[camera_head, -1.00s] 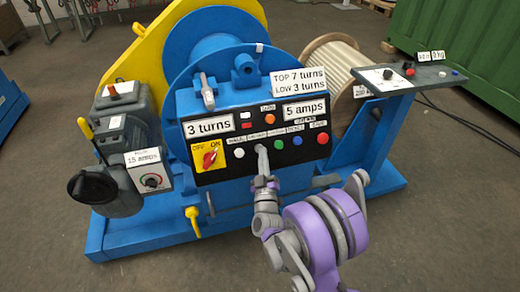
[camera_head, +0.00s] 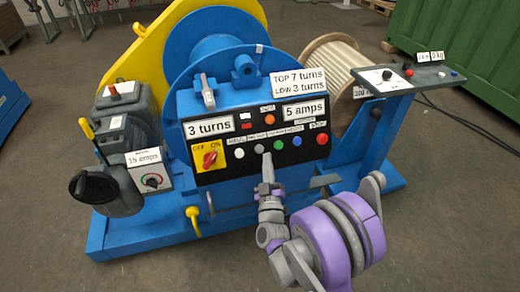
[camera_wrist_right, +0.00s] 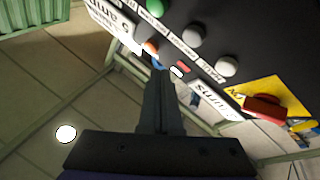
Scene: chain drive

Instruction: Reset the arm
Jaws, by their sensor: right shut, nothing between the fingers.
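My right gripper (camera_head: 265,160) is shut and empty in front of the black control panel (camera_head: 210,164) of the blue winch. Its tip is just below a grey button (camera_head: 259,149) in the head view, and a small gap seems to lie between them. In the right wrist view the shut fingers (camera_wrist_right: 163,90) point at the panel, with the grey button (camera_wrist_right: 192,35), a green button (camera_wrist_right: 155,7) and a white button (camera_wrist_right: 227,66) beyond them. My left gripper is not in view.
The red rotary switch (camera_head: 210,158) sits on a yellow plate at the panel's left. A motor box with a dial (camera_head: 151,180) is at left. A side shelf (camera_head: 440,76) and a rope drum (camera_head: 325,75) are at right. Open floor lies in front.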

